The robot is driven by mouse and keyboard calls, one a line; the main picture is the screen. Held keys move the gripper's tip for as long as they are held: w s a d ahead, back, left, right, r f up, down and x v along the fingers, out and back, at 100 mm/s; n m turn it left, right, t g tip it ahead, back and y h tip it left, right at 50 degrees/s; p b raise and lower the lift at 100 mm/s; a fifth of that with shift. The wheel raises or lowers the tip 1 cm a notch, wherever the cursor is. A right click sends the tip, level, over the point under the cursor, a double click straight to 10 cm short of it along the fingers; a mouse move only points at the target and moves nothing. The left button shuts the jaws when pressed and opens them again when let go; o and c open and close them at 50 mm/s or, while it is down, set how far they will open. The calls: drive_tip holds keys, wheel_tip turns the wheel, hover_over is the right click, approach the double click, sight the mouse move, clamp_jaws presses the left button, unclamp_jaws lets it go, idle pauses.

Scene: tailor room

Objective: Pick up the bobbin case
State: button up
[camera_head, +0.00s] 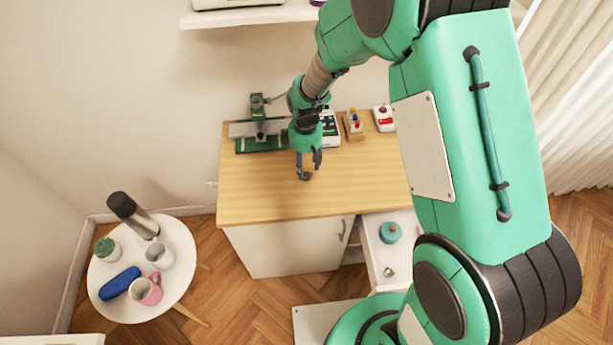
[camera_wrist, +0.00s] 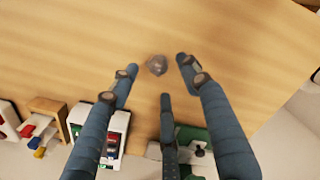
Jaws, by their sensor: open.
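A small round grey metal piece, which looks like the bobbin case (camera_wrist: 157,65), lies on the wooden tabletop (camera_wrist: 60,60) in the wrist view. My gripper (camera_wrist: 158,77) is open around it, with one finger to its left, one to its right and one nearer the bottom of the picture. No finger visibly touches it. In the head view my gripper (camera_head: 305,168) points down low over the middle of the table (camera_head: 250,190). The small piece is hard to tell apart from my dark fingertips there.
A green sewing machine (camera_head: 260,135) stands at the table's back left. A white device (camera_head: 329,128), a wooden thread stand (camera_head: 354,126) and a red-white box (camera_head: 382,118) line the back. An open drawer (camera_head: 372,252) holds a teal object (camera_head: 390,232). The table's front is clear.

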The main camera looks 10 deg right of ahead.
sight(306, 177)
drive_tip(key=shift+w+f+b, duration=0.15)
drive_tip(key=shift+f+b, duration=0.5)
drive_tip(key=shift+f, duration=1.7)
